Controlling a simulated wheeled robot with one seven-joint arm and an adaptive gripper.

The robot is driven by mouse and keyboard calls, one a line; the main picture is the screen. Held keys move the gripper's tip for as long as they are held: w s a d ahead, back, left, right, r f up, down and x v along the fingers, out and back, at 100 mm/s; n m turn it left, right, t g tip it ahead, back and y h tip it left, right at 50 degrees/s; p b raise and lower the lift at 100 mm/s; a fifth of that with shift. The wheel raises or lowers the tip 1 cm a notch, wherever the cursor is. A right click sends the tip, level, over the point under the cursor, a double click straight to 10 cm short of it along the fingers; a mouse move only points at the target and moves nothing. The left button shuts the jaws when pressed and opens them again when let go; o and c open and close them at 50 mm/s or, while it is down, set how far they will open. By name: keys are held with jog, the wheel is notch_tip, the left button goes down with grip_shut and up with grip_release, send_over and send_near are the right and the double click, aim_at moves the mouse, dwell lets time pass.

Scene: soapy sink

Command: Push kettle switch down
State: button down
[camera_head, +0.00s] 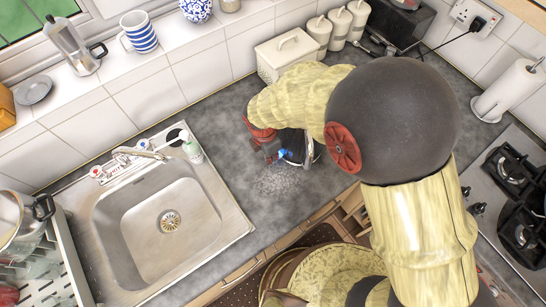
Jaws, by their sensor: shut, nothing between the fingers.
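The kettle (302,148), dark with a shiny rim, stands on the grey counter to the right of the sink. My arm hides most of it. A small bright blue part (285,155) shows at its near left side; it may be the switch, but I cannot tell whether it is up or down. My gripper (270,158) is shut and empty, just left of the blue part. At this size I cannot tell whether the fingertips touch it.
The steel sink (118,250) lies to the left, with a soap bottle (192,150) at its back right corner. A cream bread bin (264,71) and canisters (338,28) stand behind the kettle. A gas hob (481,185) is at right. Counter between sink and kettle is clear.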

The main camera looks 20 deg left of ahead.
jog(key=shift+s+a+r+p, duration=0.25)
jog(key=shift+s+a+r, duration=0.05)
jog(key=shift+s+a, duration=0.25)
jog(key=shift+s+a+r+p, duration=0.25)
jog(key=shift+s+a, duration=0.15)
jog(key=shift+s, duration=0.1)
notch_tip(320, 180, up, 12)
jog(key=shift+s+a, duration=0.35)
jog(key=shift+s, duration=0.05)
jog(key=shift+f, duration=0.1)
